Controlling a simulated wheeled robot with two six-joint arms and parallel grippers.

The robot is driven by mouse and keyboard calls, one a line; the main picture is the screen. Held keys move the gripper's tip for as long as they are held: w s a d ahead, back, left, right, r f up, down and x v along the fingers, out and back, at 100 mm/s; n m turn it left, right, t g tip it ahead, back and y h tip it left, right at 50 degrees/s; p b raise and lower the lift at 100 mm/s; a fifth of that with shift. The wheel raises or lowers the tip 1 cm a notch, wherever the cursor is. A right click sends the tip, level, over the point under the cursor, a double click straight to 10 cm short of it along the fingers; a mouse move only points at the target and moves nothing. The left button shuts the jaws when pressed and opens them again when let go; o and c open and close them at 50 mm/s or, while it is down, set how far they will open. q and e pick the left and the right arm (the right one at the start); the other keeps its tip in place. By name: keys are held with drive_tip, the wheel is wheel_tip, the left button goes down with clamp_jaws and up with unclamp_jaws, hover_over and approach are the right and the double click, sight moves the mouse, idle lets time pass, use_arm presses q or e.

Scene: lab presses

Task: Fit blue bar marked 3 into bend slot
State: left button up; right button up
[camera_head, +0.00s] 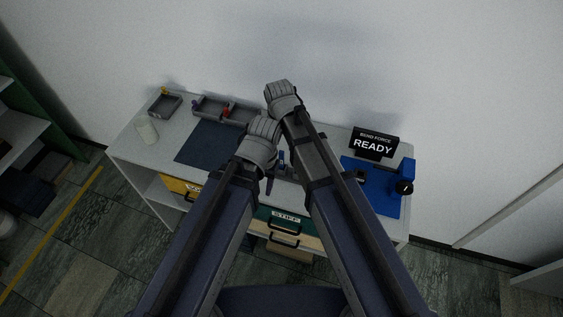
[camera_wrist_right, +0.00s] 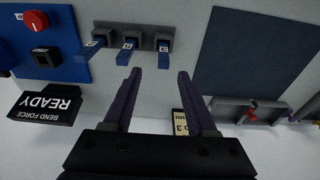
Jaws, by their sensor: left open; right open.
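Three blue bars stand side by side in grey holders at the top of the right wrist view: a left one (camera_wrist_right: 95,45), a middle one (camera_wrist_right: 127,52) and a right one (camera_wrist_right: 163,55). Their small white labels are too small to read surely. My right gripper (camera_wrist_right: 160,73) is open and empty, its fingertips just short of the right bar. In the head view my right gripper (camera_head: 283,97) is over the back of the bench, its fingers hidden. My left gripper (camera_head: 262,145) is lower, over the bench middle.
A dark mat (camera_head: 205,145) lies left. A grey divided tray (camera_head: 225,110) holds small coloured items. A card (camera_wrist_right: 182,123) reads 3 MM.

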sight(281, 152)
drive_tip(key=shift+w+a+f+b, duration=0.1)
drive_tip(key=shift+w+f+b, duration=0.1)
drive_tip(key=shift+f+b, duration=1.1)
drive_tip(key=shift+w+f+b, duration=0.15)
drive_tip(key=shift+f+b, duration=1.1)
drive_tip(key=shift+f, duration=0.05)
drive_tip(key=shift+w+a+f+b, duration=0.1)
drive_tip(key=shift+w+f+b, duration=0.1)
drive_tip(key=shift+f+b, duration=1.1)
drive_tip(key=shift+r, duration=0.1)
drive_tip(key=shift+c, duration=0.3)
clamp_jaws()
